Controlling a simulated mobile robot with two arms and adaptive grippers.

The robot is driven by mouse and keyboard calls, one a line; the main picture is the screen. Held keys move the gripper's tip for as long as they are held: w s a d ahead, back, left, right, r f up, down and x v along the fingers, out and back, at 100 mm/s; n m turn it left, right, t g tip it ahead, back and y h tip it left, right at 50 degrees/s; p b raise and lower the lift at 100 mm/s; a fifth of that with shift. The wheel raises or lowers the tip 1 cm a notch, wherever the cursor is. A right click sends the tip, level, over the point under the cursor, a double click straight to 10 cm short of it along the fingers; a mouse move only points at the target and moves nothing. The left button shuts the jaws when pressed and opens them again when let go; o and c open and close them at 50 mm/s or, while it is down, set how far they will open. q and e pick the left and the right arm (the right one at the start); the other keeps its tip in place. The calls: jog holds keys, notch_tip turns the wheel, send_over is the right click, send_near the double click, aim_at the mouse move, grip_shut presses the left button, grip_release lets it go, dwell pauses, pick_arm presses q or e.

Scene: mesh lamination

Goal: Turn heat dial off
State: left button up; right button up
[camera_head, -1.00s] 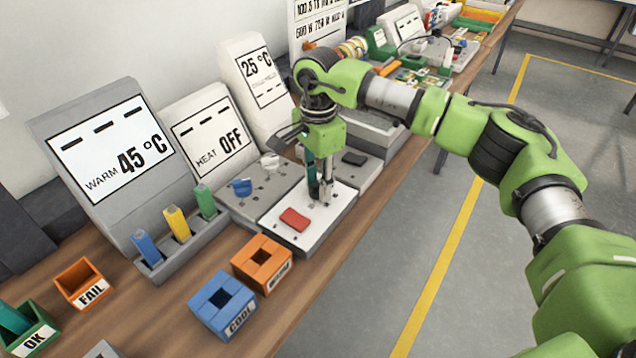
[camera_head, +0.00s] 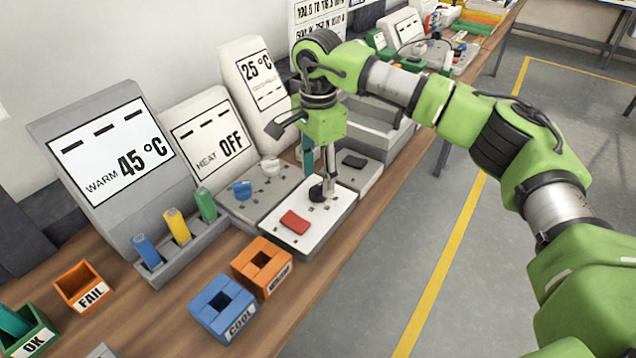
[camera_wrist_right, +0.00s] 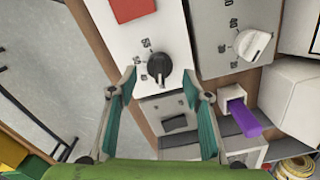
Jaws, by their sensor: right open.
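The black dial (camera_head: 316,192) stands on the white panel (camera_head: 340,208), and it also shows in the right wrist view (camera_wrist_right: 159,66) with numbers around it. The heat display (camera_head: 210,140) reads "HEAT OFF". My right gripper (camera_head: 328,182) points down close by the dial. In the right wrist view the open fingers (camera_wrist_right: 159,84) with teal pads stand apart, one to each side of the dial's lower end. I cannot tell whether they touch it. My left gripper is not in view.
A red block (camera_head: 295,221) lies on the same panel. A blue knob (camera_head: 242,188) and a white dial (camera_head: 270,164) stand on the grey panel beside it. Blue (camera_head: 222,305) and orange (camera_head: 262,265) boxes stand in front. The floor to the right is clear.

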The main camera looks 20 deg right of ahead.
aim_at(318, 185)
notch_tip(318, 185, up, 9)
jog(key=shift+f, duration=0.15)
dwell(0.4)
